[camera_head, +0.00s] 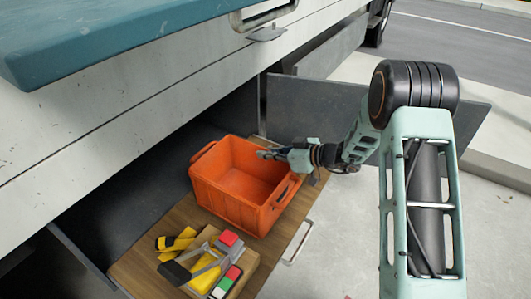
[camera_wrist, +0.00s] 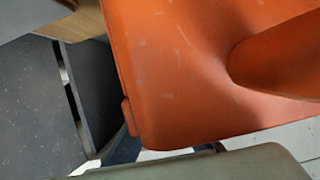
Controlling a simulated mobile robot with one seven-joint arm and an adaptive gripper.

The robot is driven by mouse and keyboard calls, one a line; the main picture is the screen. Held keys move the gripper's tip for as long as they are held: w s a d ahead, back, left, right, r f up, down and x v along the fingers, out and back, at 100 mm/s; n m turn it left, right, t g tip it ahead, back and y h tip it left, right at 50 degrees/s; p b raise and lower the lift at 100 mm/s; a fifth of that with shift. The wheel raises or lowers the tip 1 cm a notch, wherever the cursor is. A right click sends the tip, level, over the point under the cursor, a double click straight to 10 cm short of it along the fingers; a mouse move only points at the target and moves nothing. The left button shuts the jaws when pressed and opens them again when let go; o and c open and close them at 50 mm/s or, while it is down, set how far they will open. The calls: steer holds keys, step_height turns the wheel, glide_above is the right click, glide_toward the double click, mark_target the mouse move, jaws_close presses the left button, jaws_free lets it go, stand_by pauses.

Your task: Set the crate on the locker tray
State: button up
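The orange crate (camera_head: 232,204) is empty in the head view. It appears to sit upright on the back part of the wooden locker tray (camera_head: 180,222), though its underside is hidden. My gripper (camera_head: 264,154) is at the crate's upper right, with its fingers over the far right rim. The small dark fingers do not show whether they are apart or closed, or whether they touch the rim. In the wrist view the crate's orange surface (camera_wrist: 180,75) fills much of the picture at close range, with a rounded raised or cut shape at the right.
Tools and small coloured boxes (camera_head: 205,265) lie on the tray in front of the crate. The grey locker door (camera_head: 310,115) stands open behind my gripper. The truck's white side (camera_head: 110,115) overhangs the tray. Pale pavement (camera_head: 335,250) lies clear at the right.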

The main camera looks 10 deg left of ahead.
steer(key=o, duration=0.5)
steer(key=shift+c, duration=0.2)
steer(key=shift+p+v, duration=1.15)
steer(key=shift+v, duration=4.95)
steer(key=shift+r, duration=0.1)
